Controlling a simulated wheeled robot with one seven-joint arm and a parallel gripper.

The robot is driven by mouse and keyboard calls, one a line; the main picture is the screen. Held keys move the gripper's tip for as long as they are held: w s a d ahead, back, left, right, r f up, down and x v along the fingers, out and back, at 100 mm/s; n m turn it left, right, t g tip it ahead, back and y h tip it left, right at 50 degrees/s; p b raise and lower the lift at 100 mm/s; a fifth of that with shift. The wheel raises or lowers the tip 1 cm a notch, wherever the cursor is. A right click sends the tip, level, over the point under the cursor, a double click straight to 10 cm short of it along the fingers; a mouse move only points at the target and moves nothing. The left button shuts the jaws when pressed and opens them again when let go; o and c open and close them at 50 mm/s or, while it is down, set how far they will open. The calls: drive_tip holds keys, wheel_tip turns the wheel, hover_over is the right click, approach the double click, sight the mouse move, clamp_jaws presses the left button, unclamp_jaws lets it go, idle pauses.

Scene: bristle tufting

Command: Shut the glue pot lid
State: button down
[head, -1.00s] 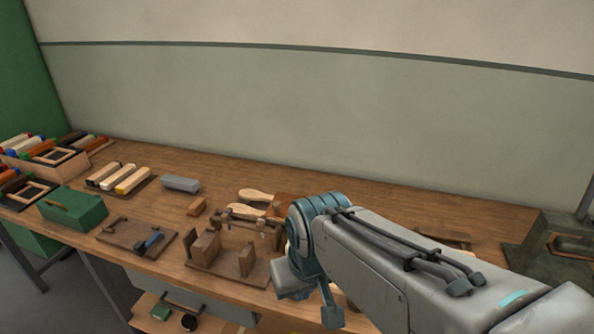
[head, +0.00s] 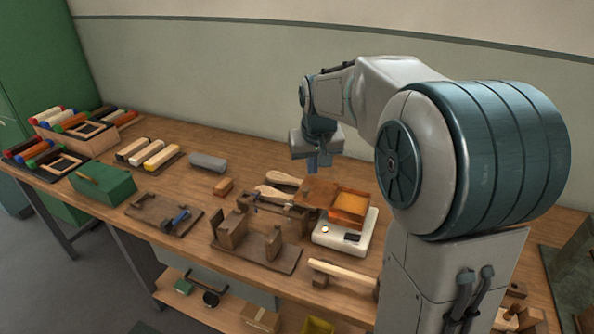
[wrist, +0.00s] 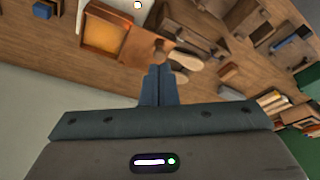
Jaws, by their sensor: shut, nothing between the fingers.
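The glue pot (head: 349,205) is a square orange-brown box with amber glue showing inside, standing on a white heater base (head: 338,237). Its brown lid (head: 316,191) is open, folded out to the left of the pot. In the wrist view the pot (wrist: 103,34) is at the upper left and the lid (wrist: 141,45) lies just right of it. My gripper (head: 320,166) is shut and empty, above and behind the lid in the head view. Its blue fingertips (wrist: 158,70) point towards the lid's edge in the wrist view, apart from it as far as I can tell.
Wooden-handled tools (head: 284,180) lie left of the lid. A wooden jig (head: 256,245) stands in front of them. A grey block (head: 208,162) and a green box (head: 103,185) are further left. Bare bench lies behind the tools.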

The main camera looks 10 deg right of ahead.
drive_tip(key=w+d+f, duration=0.1)
drive_tip(key=w+f, duration=0.1)
drive_tip(key=w, duration=0.5)
drive_tip(key=w+f, duration=0.3)
drive_tip(key=w, duration=0.4)
drive_tip(key=p, duration=0.2)
hover_over(302, 185)
drive_tip(key=f, duration=0.9)
drive_tip(key=shift+w, duration=0.25)
drive_tip(key=shift+s+f, duration=0.15)
drive_tip(key=shift+f, duration=0.15)
drive_tip(key=shift+s, duration=1)
drive_tip(key=shift+s+f, duration=0.25)
drive_tip(key=shift+s, duration=0.5)
